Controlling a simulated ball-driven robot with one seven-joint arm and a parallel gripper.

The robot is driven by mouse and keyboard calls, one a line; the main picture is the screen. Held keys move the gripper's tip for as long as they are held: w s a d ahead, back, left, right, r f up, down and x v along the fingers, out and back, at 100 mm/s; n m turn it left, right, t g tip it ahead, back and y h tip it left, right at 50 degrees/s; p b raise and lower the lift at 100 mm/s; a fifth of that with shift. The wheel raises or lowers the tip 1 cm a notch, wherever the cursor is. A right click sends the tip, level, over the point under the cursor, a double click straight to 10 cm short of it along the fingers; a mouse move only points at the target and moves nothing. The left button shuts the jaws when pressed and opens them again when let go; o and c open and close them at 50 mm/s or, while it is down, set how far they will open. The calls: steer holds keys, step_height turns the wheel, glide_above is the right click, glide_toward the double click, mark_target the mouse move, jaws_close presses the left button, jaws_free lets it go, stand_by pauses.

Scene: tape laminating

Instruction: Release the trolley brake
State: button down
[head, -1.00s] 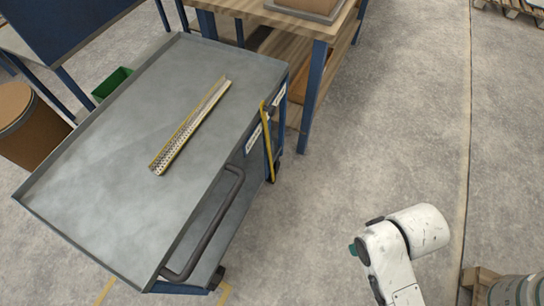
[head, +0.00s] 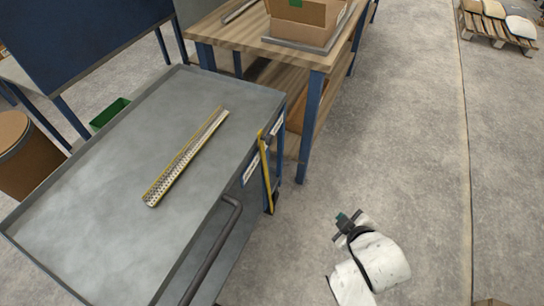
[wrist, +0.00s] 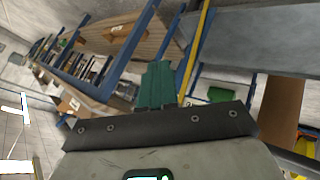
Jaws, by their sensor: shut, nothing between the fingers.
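The trolley (head: 95,190) has a grey tray top and a blue frame, with a dark push handle (head: 215,245) at its near end. A yellow lever (head: 266,170) stands nearly upright on its right side beside white labels. My gripper (head: 341,217) is to the right of the lever, apart from it, over open floor. In the wrist view its green fingers (wrist: 160,84) are together with nothing between them. There a yellow bar (wrist: 197,50), apparently the lever, runs just right of the fingertips. The lever's lower end is hard to make out.
A perforated metal strip (head: 186,158) with a yellow edge lies on the trolley top. A wooden workbench (head: 235,38) with a cardboard box (head: 305,18) stands close behind the trolley. A brown drum (head: 28,160) is at left.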

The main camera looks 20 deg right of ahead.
steer(key=w+a+r+n+t+y+b, duration=0.3)
steer(key=w+a+r+n+t+y, duration=0.2)
steer(key=w+a+n+t, duration=0.4)
steer(key=a+n, duration=0.3)
steer(key=n, duration=0.1)
steer(key=shift+w+r+n, duration=0.2)
steer(key=shift+w+n, duration=0.1)
steer(key=shift+w, duration=0.1)
glide_toward(262, 140)
steer(key=w+a, duration=0.2)
steer(key=w, duration=0.1)
steer(key=shift+w+d+f, duration=0.1)
steer(key=shift+w+d, duration=0.45)
steer(key=shift+d, duration=0.15)
